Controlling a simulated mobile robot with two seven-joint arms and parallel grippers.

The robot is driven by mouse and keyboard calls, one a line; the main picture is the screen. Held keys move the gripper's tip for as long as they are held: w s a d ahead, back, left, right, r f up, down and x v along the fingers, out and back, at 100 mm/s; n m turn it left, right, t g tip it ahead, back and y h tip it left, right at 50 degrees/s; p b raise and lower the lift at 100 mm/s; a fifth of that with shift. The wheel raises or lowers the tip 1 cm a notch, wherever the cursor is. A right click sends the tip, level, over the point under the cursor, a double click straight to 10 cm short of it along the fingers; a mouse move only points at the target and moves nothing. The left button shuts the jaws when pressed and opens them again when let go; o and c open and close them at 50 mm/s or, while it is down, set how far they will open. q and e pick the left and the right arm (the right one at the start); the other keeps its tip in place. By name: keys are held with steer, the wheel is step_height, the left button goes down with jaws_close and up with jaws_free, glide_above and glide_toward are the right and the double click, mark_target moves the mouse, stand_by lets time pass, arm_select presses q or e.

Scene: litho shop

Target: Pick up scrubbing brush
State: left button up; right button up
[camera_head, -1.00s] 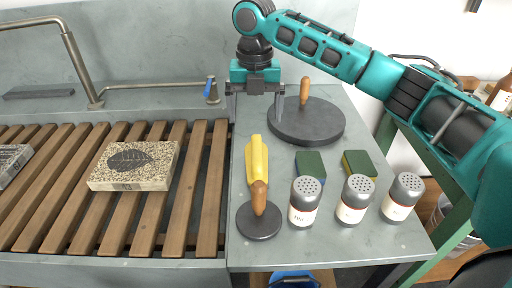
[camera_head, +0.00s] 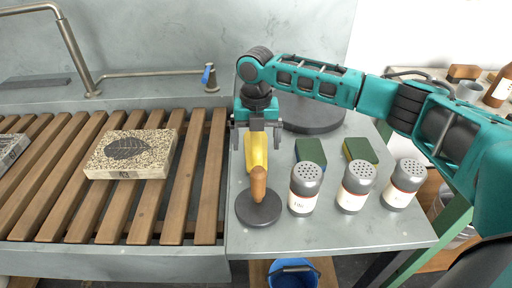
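A long yellow object (camera_head: 256,155), which looks like the scrubbing brush, lies lengthwise on the grey counter (camera_head: 330,238). Its near end is hidden behind the wooden handle of a small dark disc tool (camera_head: 259,209). My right gripper (camera_head: 256,144) is open over the far part of the yellow object, with one finger on each side of it. I cannot tell whether the fingers touch it. The gripper hides its far end. My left gripper is not in view.
Two green sponges (camera_head: 311,150) and three shakers (camera_head: 305,188) stand to the right. A larger dark disc (camera_head: 314,117) lies behind, partly covered by my arm. A blue bucket (camera_head: 293,272) is below.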

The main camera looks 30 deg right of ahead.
steer(key=shift+f, duration=0.1)
steer(key=c, duration=1.2)
